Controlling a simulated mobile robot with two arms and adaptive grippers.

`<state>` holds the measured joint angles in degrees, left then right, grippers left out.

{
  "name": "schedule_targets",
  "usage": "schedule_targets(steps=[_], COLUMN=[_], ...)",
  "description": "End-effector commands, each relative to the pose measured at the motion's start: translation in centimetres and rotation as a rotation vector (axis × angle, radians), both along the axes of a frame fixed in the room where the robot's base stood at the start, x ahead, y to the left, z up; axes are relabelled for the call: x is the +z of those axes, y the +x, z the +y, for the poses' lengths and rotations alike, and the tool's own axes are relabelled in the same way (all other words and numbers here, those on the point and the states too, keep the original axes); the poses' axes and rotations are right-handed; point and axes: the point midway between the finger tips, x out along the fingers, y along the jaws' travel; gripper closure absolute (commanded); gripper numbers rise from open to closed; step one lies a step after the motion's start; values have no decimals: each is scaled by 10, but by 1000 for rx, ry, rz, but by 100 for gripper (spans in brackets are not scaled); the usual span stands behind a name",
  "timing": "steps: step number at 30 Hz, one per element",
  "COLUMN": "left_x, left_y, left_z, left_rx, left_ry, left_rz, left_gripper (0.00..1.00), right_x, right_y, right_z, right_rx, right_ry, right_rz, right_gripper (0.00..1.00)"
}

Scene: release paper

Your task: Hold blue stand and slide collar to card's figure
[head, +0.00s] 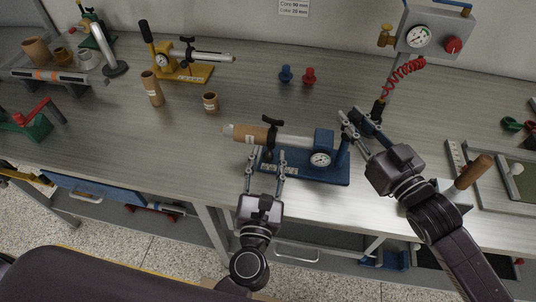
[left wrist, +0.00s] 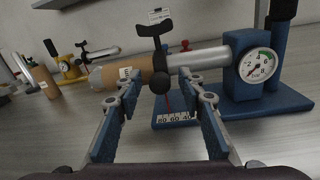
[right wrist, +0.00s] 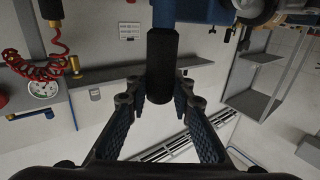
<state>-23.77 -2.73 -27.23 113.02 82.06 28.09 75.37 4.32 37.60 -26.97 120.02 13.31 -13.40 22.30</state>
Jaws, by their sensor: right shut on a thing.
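The blue stand (head: 310,170) lies at the table's front edge, with a round gauge and a silver bar. A brown core (head: 250,133) sits on the bar's left part. The black collar (head: 270,135) is around the bar near the core's right end; its knob and red pointer show above a number scale in the left wrist view (left wrist: 159,82). My left gripper (head: 266,166) is open, fingers apart below the collar. My right gripper (head: 358,128) is shut on the stand's black handle (right wrist: 161,65). The card (head: 293,8) on the wall reads 90 mm and, for the collar, 35 mm.
A yellow stand (head: 185,72) and loose brown cores (head: 152,88) are at the back left. Blue and red pegs (head: 286,74) stand behind the blue stand. A red coiled hose (head: 402,72) hangs at right.

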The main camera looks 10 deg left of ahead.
Motion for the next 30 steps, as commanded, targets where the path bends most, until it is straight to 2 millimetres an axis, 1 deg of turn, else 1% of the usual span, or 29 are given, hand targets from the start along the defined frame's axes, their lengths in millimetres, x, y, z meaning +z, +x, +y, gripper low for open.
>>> schedule_targets(steps=[1,4,13,22,23,30], left_x=[0,0,0,0,0,0], left_y=[5,9,11,11,11,10], left_z=[1,1,1,1,1,1], left_rx=[1,0,-1,0,0,0], left_ry=[0,0,0,0,0,0], left_rz=[-1,0,1,0,0,0], left_gripper=[64,64,65,98,100,100], right_x=[0,0,0,0,0,0], right_y=[0,0,0,0,0,0], right_z=[0,0,0,0,0,-1], right_rx=[-1,-1,-1,-1,-1,-1], right_ry=[-1,-1,-1,-1,-1,-1], right_rz=[1,1,1,1,1,1], right_gripper=[100,100,100,100,100,100])
